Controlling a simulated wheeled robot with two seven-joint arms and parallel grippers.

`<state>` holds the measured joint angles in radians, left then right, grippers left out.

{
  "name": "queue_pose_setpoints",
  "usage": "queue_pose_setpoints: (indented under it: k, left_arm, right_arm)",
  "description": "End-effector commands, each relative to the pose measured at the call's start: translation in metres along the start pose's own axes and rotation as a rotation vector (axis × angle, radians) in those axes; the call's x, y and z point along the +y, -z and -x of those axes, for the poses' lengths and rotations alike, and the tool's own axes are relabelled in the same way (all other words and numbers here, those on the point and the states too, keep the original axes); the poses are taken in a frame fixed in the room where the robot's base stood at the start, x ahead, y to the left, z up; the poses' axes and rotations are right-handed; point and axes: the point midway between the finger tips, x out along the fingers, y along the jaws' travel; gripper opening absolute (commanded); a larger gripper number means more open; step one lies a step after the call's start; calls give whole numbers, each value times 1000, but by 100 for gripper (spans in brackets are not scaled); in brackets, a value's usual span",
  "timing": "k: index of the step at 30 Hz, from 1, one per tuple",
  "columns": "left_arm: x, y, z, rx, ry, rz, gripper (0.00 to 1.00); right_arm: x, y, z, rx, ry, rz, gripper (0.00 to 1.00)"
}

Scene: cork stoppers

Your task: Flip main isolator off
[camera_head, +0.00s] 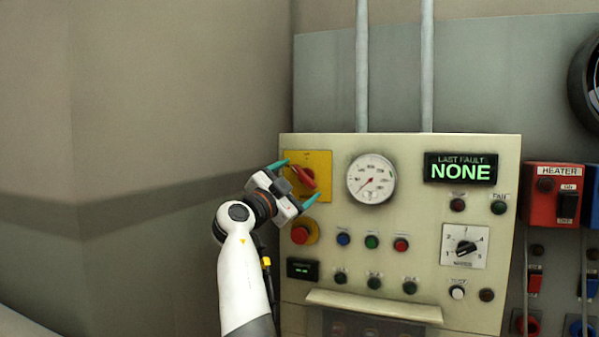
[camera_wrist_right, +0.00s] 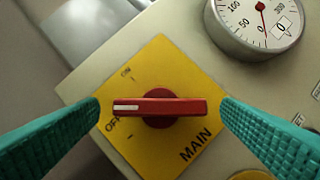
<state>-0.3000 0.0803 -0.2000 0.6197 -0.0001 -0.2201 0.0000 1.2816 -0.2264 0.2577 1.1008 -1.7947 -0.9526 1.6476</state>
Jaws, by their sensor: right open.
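The main isolator is a red rotary handle (camera_head: 304,176) on a yellow plate (camera_head: 321,160) at the upper left of the cream control panel. In the right wrist view the red handle (camera_wrist_right: 175,106) lies level across the picture. Its white-marked end points left, between the ON and OFF lettering and closer to OFF. The yellow plate (camera_wrist_right: 165,62) reads MAIN at the lower right. My right gripper (camera_head: 296,182) is open in front of the handle. Its teal fingers (camera_wrist_right: 160,106) stand beyond the handle's two ends, with gaps showing. My left gripper is not in view.
A round gauge (camera_head: 371,179) sits right of the isolator, and a red button (camera_head: 301,234) sits below it. Several small buttons, a selector dial (camera_head: 466,247) and a "LAST FAULT NONE" display (camera_head: 461,168) are farther right. A red heater box (camera_head: 553,195) hangs beyond the panel.

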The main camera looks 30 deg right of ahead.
Motion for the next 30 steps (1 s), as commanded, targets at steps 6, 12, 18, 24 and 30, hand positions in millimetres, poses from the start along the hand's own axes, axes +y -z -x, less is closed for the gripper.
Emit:
queue_pose_setpoints:
  k: [6,12,18,24,30]
  left_arm:
    - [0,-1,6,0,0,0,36]
    - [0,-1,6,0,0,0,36]
    - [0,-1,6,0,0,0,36]
    - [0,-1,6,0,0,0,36]
    - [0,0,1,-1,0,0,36]
  right_arm:
    - [0,0,-14,1,0,-1,87]
    - [0,0,-14,1,0,-1,87]
    - [0,0,-14,1,0,-1,63]
    - [0,0,-14,1,0,0,43]
    - [-2,1,-14,-1,-12,29,43]
